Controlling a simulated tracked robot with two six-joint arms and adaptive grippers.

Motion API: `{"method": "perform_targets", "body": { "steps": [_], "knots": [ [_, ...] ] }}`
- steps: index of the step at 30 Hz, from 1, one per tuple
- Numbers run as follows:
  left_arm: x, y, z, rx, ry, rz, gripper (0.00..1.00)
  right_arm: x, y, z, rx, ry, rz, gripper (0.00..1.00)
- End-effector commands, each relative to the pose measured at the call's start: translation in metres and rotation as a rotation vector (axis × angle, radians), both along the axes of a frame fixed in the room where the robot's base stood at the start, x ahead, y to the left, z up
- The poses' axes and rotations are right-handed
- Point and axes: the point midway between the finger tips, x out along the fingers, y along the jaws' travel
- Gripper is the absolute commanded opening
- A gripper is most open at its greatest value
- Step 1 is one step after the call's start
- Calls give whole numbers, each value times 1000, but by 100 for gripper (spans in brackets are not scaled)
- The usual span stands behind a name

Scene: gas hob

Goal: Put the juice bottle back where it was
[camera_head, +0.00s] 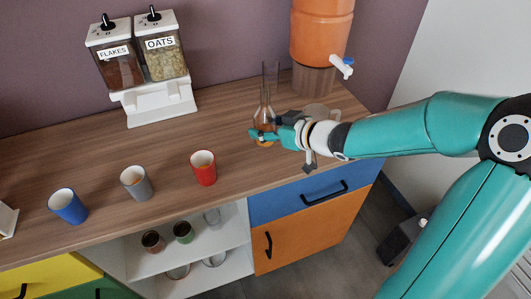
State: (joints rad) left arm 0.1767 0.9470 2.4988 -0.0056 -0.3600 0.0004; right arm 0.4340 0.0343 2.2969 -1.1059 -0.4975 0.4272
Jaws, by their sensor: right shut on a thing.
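The juice bottle (266,112) is a clear glass carafe with a slim neck and a little orange juice at the bottom. It stands upright at the back right of the wooden counter, left of the orange dispenser. My right gripper (260,136) is shut on the lower part of the bottle, reaching in from the right. The gripper hides part of the bottle's body, and I cannot tell whether its base touches the counter. My left gripper is not in view.
A red cup (203,170), a grey cup (137,184) and a blue cup (68,206) stand along the counter's front. The cereal dispenser (145,70) is at the back left. The orange drink dispenser (318,38) stands close behind my right gripper. The counter's middle (215,125) is clear.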

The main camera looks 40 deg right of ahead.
Motion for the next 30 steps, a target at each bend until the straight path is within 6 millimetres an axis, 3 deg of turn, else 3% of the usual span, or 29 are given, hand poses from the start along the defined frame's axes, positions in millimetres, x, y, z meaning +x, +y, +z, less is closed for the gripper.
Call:
{"method": "perform_targets", "body": {
  "steps": [1, 8, 15, 28, 29, 30],
  "knots": [
    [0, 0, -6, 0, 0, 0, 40, 0, 0, -10, 1, -1, 0, 8],
    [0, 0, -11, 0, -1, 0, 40, 0, 0, -25, 2, -1, 1, 8],
    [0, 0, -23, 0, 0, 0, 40, 0, 0, -57, 2, -1, 1, 8],
    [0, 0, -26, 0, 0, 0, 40, 1, 1, -63, -1, -3, 2, 8],
    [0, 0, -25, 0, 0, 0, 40, 1, 1, -62, 0, -1, 1, 63],
    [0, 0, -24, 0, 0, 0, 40, 1, 1, -62, 0, -1, 1, 70]
  ]
}}
